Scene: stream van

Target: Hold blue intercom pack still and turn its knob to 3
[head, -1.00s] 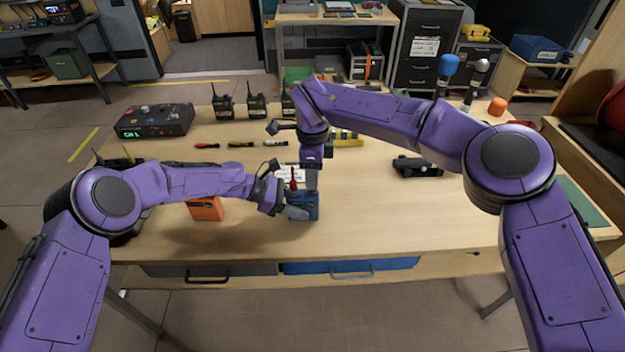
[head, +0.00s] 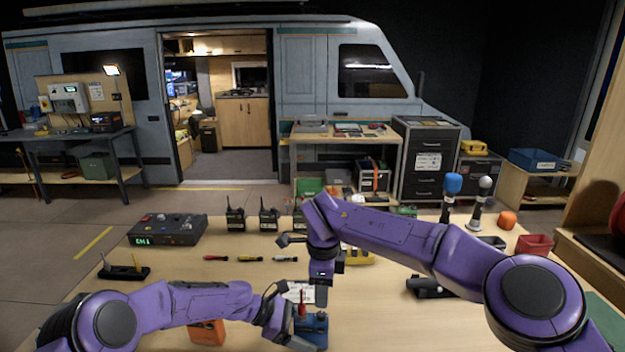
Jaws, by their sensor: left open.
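The blue intercom pack (head: 318,331) stands on the table at the bottom middle of the head view, partly covered by my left gripper. A red upright part (head: 302,303) shows at its top left; the knob and its setting cannot be made out. My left gripper (head: 296,334) is open at the pack's left side, its fingers close against it; contact is not clear. My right gripper (head: 321,294) points down just above the pack. Its fingertips are small and dark, and I cannot tell whether they are open or touching the pack.
An orange pack (head: 207,332) stands left of the blue one. A white card (head: 297,291) lies behind it. Several small screwdriver-like tools (head: 248,258), radios (head: 268,219) and a black console (head: 168,230) lie further back. A dark device (head: 428,287) is on the right.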

